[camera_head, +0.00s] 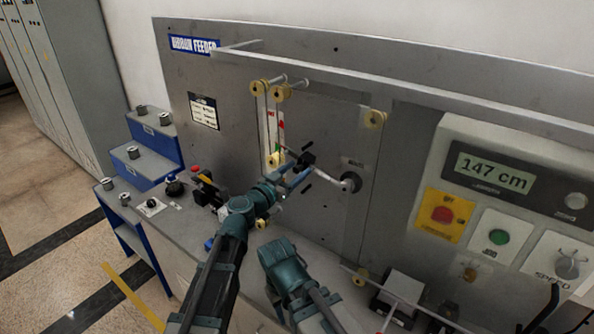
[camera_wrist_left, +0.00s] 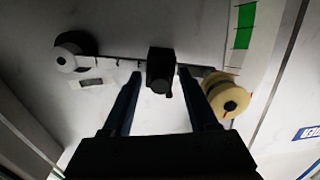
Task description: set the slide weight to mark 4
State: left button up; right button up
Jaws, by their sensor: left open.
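The slide weight is a small black block (camera_head: 308,158) on a thin pale dancer arm (camera_head: 326,170). In the left wrist view the weight (camera_wrist_left: 160,68) sits near the middle of the arm (camera_wrist_left: 108,61), which carries small dark ticks; no mark numbers can be read. The arm runs from a pale hub on a dark pivot (camera_head: 351,182) to a yellow roller (camera_head: 274,159). My left gripper (camera_head: 298,177) is open, just below the weight in the head view. In the left wrist view its fingertips (camera_wrist_left: 161,74) are on either side of the weight, with gaps. My right gripper is out of view.
A green and white scale strip (camera_wrist_left: 243,28) stands beside the roller (camera_wrist_left: 228,95). Yellow pulleys (camera_head: 375,119) project from the grey panel. A control box (camera_head: 510,190) reading 147 cm is at right. Blue steps with metal weights (camera_head: 146,147) stand at left.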

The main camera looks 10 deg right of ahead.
pick_arm(q)
jog(key=v, duration=1.3)
jog(key=shift+a, duration=0.15)
jog(key=shift+s, duration=0.1)
jog(key=s+a+f+n+g+y, duration=0.1)
jog(key=s+a+f+g+y, duration=0.2)
jog(key=f, duration=0.4)
jog(key=s+a+f+n+g+y, duration=0.2)
jog(key=s+f+g, duration=0.25)
jog(key=f, duration=0.35)
jog(key=s+a+f+n+g+y, duration=0.2)
jog(key=s+a+f+n+y, duration=0.15)
jog(key=a, duration=0.35)
jog(key=s+a+f+n+g+y, duration=0.3)
jog(key=a+y, duration=0.1)
jog(key=a, duration=0.4)
jog(key=s+d+f+m+y+b, duration=0.1)
jog(key=s+d+m, duration=0.2)
jog(key=s+d, duration=0.3)
jog(key=d, duration=0.5)
jog(key=shift+s+f+m, duration=0.2)
jog(key=shift+f+m, duration=0.1)
jog(key=shift+m, duration=0.05)
